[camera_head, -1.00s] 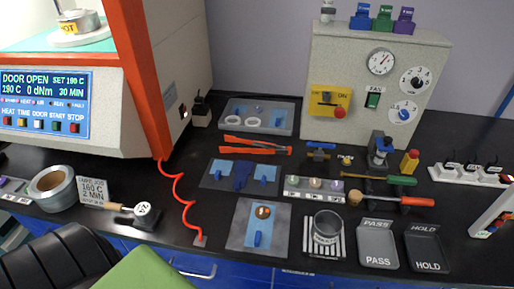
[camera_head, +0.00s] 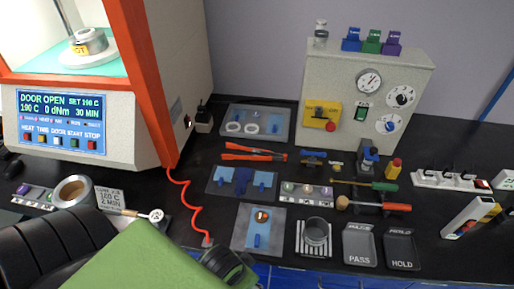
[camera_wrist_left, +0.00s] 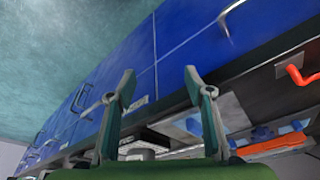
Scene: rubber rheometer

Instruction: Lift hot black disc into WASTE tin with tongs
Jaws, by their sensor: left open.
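Orange tongs (camera_head: 255,152) lie on the black bench, in front of a grey tray. A grey tin (camera_head: 316,232) stands upright on a striped mat near the bench's front edge; its label is not readable. The rheometer (camera_head: 62,125) shows DOOR OPEN and 190 C, and a metal die with a HOT tag (camera_head: 82,47) sits inside it. I cannot make out a black disc there. My left arm reaches in low from the left, its fingertips not showing in the head view. In the left wrist view my left gripper (camera_wrist_left: 158,82) is open and empty, before the blue cabinet fronts. My right gripper is out of view.
A red coiled cord (camera_head: 186,200) hangs between the rheometer and the trays. PASS (camera_head: 361,260) and HOLD (camera_head: 401,262) trays lie right of the tin. Screwdrivers (camera_head: 375,206) and a control box (camera_head: 350,125) are farther right.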

